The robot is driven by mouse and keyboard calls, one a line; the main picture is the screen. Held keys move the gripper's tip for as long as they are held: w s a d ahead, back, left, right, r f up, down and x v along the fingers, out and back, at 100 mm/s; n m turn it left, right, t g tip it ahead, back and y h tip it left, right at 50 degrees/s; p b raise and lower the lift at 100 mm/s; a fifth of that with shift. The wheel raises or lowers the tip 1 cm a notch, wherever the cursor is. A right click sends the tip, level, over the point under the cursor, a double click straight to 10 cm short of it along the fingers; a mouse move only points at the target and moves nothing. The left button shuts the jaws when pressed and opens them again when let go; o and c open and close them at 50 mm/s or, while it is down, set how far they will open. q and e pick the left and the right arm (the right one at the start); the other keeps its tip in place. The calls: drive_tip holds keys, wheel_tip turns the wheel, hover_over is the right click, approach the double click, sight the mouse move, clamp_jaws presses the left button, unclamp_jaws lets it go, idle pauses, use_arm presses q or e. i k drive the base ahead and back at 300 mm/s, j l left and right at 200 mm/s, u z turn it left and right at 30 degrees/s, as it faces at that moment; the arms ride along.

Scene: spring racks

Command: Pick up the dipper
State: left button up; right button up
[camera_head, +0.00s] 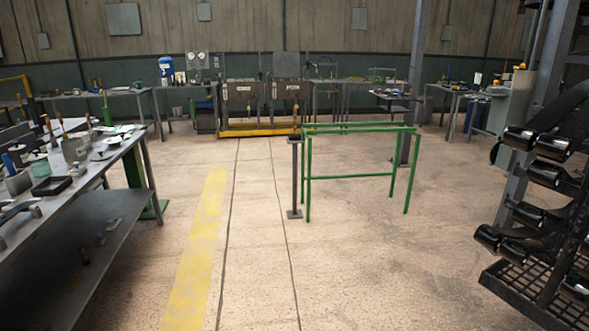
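I cannot make out the dipper for certain in the head view. A grey metal workbench (150,165) on the left holds several small pots, dishes and upright handled tools, each too small to name surely. A grey pot (74,150) stands among them, with a dark square tray (51,186) nearer to me. A small upright brown object (296,122) stands on top of a thin grey post in the middle. Neither of my grippers is in view.
A green metal frame (350,176) stands mid-floor beside the grey post (295,180). A dark rack with shiny black cylinders (555,176) stands close on the right. Cluttered benches line the back wall.

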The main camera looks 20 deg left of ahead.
sight(93, 139)
drive_tip(key=i+j+u, duration=0.2)
drive_tip(key=u, duration=0.2)
drive_tip(key=i+j+u, duration=0.55)
drive_tip(key=u, duration=0.2)
drive_tip(key=i+j+u, duration=0.1)
drive_tip(key=i+u, duration=0.4)
drive_tip(key=i, duration=0.7)
drive_tip(key=i+u, duration=0.1)
drive_tip(key=i, duration=0.7)
drive_tip(key=i+l+u, duration=0.1)
drive_tip(key=i, duration=0.7)
drive_tip(key=l, duration=0.1)
